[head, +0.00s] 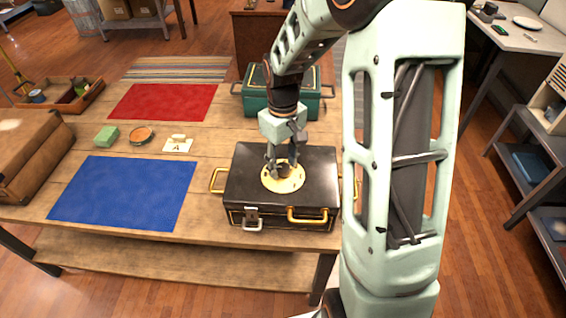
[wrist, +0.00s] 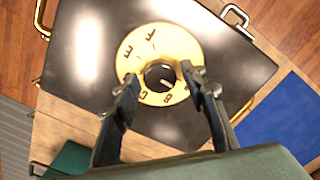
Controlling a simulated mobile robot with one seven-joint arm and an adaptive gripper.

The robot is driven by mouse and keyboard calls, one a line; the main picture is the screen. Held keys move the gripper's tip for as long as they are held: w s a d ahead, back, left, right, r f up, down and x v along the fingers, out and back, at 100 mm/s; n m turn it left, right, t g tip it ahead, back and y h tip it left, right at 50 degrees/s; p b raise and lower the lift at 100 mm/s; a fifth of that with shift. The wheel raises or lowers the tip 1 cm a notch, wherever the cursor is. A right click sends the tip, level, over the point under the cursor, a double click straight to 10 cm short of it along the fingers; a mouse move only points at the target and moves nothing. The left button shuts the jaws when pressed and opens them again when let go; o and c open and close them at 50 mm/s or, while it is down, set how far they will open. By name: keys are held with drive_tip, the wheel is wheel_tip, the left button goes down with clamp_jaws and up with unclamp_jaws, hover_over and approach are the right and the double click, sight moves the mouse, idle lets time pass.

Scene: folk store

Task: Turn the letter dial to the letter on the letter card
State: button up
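The letter dial is a pale yellow disc (head: 284,178) with a dark round knob at its centre, on the lid of a black case (head: 245,172). In the wrist view the dial (wrist: 185,42) shows E and F at its upper left and other letters below, partly covered by my fingers. A light mark shows on the knob (wrist: 158,74). The letter card (head: 178,146), a cream card reading A, lies on the table left of the case. My gripper (head: 283,164) points down over the dial. Its fingers are open on either side of the knob; I cannot tell whether they touch it.
A blue mat (head: 125,192) and a red mat (head: 163,101) lie on the wooden table. A green case (head: 255,100) stands behind the black one. A brown case (head: 30,150) is at far left.

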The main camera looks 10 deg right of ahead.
sight(283, 167)
drive_tip(key=shift+o, duration=0.2)
drive_tip(key=shift+r, duration=0.1)
wheel_tip(283, 167, up, 12)
idle(0.4)
idle(0.4)
